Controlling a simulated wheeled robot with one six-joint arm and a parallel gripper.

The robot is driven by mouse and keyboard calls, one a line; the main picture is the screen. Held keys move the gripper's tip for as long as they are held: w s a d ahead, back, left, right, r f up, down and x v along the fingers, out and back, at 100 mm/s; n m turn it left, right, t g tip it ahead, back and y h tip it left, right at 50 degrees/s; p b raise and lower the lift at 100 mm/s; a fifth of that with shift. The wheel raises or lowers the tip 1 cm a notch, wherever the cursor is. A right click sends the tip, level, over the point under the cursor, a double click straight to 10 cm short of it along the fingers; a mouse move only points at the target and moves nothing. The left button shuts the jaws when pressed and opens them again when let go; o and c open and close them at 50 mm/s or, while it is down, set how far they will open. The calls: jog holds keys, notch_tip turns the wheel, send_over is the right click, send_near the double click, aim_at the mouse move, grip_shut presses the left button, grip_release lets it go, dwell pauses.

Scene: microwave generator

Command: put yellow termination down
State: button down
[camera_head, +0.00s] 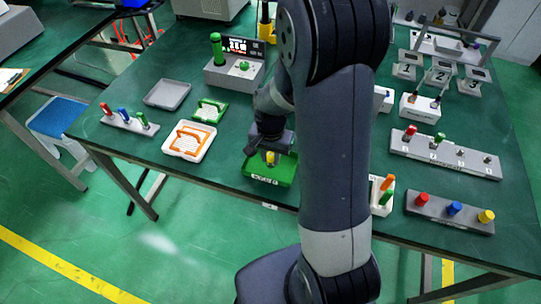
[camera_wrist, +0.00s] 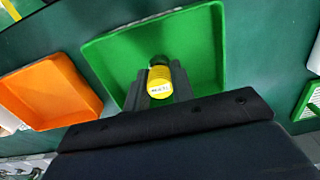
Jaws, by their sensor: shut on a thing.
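The yellow termination (camera_wrist: 159,84) is a small ribbed yellow cylinder with a white printed label. My gripper (camera_wrist: 158,92) is shut on it, and the fingers are partly hidden behind the dark gripper body in the wrist view. I cannot tell whether the termination touches the tray floor.
A white tray with an orange part (camera_head: 208,142) stands left of the green tray. A grey bar with red, blue and yellow pieces (camera_head: 450,212) and a white holder (camera_head: 386,183) stand to the right. An empty grey tray (camera_head: 167,94) is further back left.

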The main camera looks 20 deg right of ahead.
aim_at(271, 155)
jog(key=shift+f, duration=0.2)
jog(key=shift+s+f+b, duration=0.15)
jog(key=shift+f+b, duration=0.45)
jog(key=c, duration=1.5)
grip_release()
jog(key=o, duration=0.3)
jog(key=shift+r, duration=0.1)
notch_tip(271, 155, up, 13)
jog(key=p, duration=0.1)
jog(key=shift+p, duration=0.35)
